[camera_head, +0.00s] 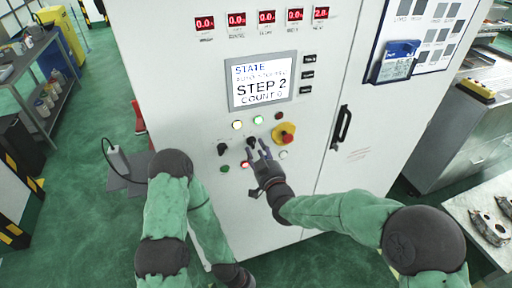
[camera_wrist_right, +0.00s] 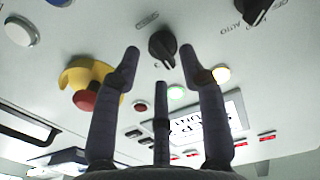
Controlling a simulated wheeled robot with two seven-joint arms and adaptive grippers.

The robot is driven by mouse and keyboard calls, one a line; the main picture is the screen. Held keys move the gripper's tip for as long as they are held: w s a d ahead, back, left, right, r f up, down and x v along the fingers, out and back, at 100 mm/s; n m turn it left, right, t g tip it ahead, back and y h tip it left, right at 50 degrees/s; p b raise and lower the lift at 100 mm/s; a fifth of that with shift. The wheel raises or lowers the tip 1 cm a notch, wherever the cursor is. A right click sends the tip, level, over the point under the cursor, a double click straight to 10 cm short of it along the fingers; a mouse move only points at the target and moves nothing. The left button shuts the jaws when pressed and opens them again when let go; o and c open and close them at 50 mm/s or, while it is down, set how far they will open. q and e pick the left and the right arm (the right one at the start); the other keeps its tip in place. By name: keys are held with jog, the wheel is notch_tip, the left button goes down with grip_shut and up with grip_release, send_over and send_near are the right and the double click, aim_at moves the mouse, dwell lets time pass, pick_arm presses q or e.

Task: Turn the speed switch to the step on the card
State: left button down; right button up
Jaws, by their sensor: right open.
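A white control cabinet (camera_head: 190,95) carries a black rotary switch (camera_head: 251,141), seemingly the speed switch. The screen (camera_head: 262,82) reads STEP 2, COUNT 0. My left gripper is out of frame below.
A red emergency button (camera_head: 287,138) on a yellow base sits right of the switch. A second black knob (camera_head: 222,149), marked AUTO in the wrist view, sits left. Lit buttons surround them. A black door handle (camera_head: 342,127) stands further right.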

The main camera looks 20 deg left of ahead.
jog(key=shift+x, duration=1)
grip_shut()
